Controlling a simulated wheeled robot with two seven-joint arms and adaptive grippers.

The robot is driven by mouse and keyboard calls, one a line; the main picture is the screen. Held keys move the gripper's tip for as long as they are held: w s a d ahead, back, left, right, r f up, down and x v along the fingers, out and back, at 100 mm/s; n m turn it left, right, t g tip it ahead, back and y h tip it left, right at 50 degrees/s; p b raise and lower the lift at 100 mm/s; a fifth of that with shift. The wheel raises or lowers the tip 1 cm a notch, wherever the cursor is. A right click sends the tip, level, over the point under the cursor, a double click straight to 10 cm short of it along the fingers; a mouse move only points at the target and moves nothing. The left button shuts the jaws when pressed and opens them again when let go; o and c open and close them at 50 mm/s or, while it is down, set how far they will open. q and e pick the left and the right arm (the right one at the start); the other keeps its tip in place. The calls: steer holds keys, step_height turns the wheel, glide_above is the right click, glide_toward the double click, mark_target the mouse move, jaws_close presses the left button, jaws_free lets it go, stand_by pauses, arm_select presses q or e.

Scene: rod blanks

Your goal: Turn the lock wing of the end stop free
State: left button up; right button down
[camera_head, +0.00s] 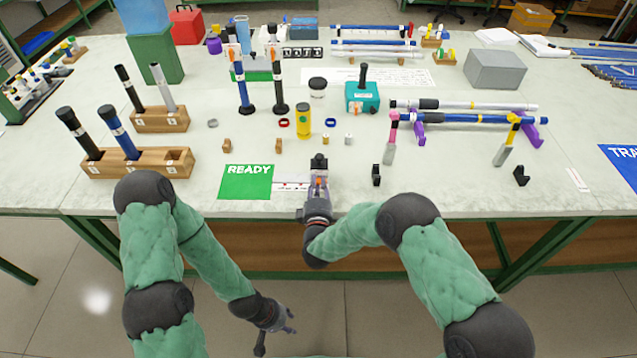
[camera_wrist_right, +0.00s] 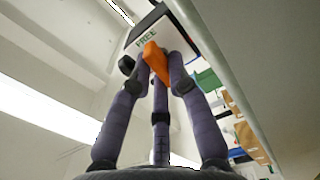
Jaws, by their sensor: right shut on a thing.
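My right gripper (camera_head: 318,188) is at the front edge of the table, and its fingers close on the orange lock wing (camera_wrist_right: 157,63) in the right wrist view. The wing sits slanted between the fingertips. Behind it is the end stop (camera_wrist_right: 165,28), a dark block with a pale face lettered FREE. In the head view the end stop (camera_head: 319,162) shows as a dark block just beyond the fingers, and much of it is hidden by my gripper. My left gripper (camera_head: 275,325) hangs low in front of the table, its fingers spread and empty.
A green READY mat (camera_head: 246,182) lies left of the end stop, with a white marked strip (camera_head: 290,186) between. A small black block (camera_head: 376,175) stands to the right. A wooden rack (camera_head: 150,168) with rods is at the left. Rods rest on purple stands (camera_head: 532,132) at the right.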

steer(key=shift+n, duration=0.7)
steer(key=shift+f, duration=0.1)
steer(key=c, duration=1.2)
jaws_free()
steer(key=shift+s, duration=0.1)
steer(key=s, duration=1.2)
steer(key=shift+w, duration=0.1)
